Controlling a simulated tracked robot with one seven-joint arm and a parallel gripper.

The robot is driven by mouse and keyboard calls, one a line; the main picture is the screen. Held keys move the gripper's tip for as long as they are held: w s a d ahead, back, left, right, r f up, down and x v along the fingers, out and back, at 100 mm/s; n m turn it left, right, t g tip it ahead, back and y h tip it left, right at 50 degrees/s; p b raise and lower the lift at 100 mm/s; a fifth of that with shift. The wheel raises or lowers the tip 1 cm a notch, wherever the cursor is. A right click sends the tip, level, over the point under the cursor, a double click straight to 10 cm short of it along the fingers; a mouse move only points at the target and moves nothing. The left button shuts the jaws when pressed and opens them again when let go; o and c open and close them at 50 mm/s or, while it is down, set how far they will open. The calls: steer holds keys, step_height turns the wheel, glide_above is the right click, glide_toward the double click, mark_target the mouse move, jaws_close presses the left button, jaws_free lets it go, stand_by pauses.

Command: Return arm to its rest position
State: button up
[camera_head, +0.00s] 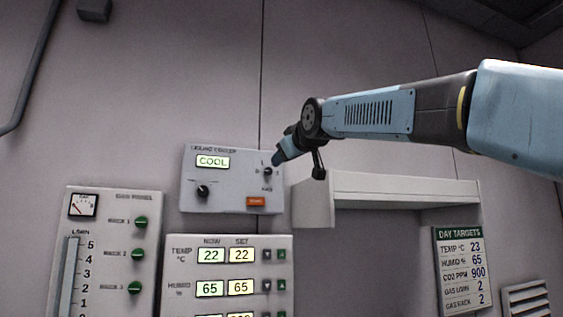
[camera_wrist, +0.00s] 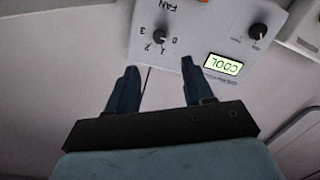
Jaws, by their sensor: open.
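My arm (camera_head: 372,112) is blue and black and reaches in from the right in the head view. My gripper (camera_head: 279,158) is at the upper right of a white control panel (camera_head: 225,200) on the wall, close to its right-hand knob (camera_head: 267,171). In the wrist view my gripper (camera_wrist: 159,66) is open, with two dark fingers apart and nothing between them. The panel shows upside down there, with the FAN knob (camera_wrist: 160,36) just beyond the fingertips. Whether a finger touches the panel, I cannot tell.
A white shelf (camera_head: 400,184) juts from the wall below my arm. A gas panel (camera_head: 115,225), a temperature and humidity panel (camera_head: 228,275) and a day targets board (camera_head: 459,270) hang lower. A pipe (camera_head: 38,65) runs at upper left. The wall above the control panel is bare.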

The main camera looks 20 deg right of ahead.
steer(key=shift+s, duration=0.45)
steer(key=s+f+m+g, duration=0.2)
steer(key=s+f, duration=0.5)
steer(key=f, duration=0.9)
steer(key=s+f+m+g, duration=0.2)
steer(key=s+f+g, duration=0.3)
steer(key=f, duration=1.1)
steer(key=s+a+f+m+g, duration=0.1)
steer(key=s+f+g, duration=0.3)
steer(key=s+f, duration=0.7)
step_height(320, 180, down, 5)
steer(key=shift+s+f+m+h, duration=0.15)
steer(key=shift+m+h, duration=0.25)
steer(key=shift+m, duration=0.2)
steer(key=shift+c, duration=0.2)
